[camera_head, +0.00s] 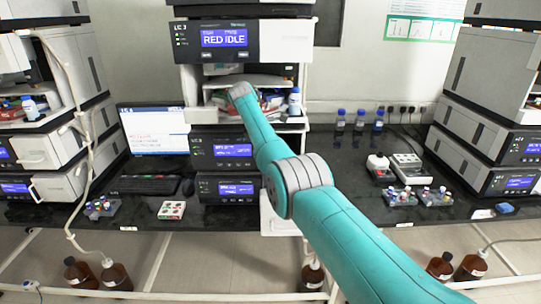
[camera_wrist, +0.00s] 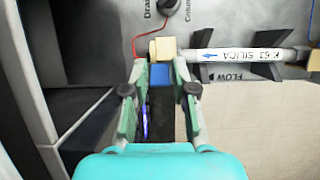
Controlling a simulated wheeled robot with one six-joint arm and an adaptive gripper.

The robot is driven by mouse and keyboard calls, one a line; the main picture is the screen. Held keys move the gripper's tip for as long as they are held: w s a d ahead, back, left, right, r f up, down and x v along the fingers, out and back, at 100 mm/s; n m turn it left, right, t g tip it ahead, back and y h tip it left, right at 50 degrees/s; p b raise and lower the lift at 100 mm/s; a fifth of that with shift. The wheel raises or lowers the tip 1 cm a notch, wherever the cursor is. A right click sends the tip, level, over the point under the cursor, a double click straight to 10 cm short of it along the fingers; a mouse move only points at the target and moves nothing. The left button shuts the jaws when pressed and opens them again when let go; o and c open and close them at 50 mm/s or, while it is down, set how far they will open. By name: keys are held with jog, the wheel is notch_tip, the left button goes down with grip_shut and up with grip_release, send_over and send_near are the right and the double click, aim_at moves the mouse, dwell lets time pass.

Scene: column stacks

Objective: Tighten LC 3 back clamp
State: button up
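The LC 3 stack (camera_head: 190,75) stands in the middle of the head view; its top screen reads "RED IDLE". My arm reaches to its open bay, and my gripper cannot be made out there. In the wrist view, a white column (camera_wrist: 236,54) marked "K-63 SILICA" lies sideways in dark holders. A cream block (camera_wrist: 163,47) sits at its left end, with a blue square piece (camera_wrist: 161,75) just below. My gripper (camera_wrist: 160,70) has its fingers apart on either side of the blue piece. I cannot tell whether they touch it.
A black knob (camera_wrist: 169,5) and a red tube (camera_wrist: 136,36) are close above the cream block. A dark panel edge (camera_wrist: 45,70) stands left of my gripper. Other stacks (camera_head: 490,100) flank the bench.

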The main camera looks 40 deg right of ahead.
jog(key=shift+o, duration=0.8)
notch_tip(320, 180, up, 10)
dwell(0.3)
jog(key=shift+a, duration=0.1)
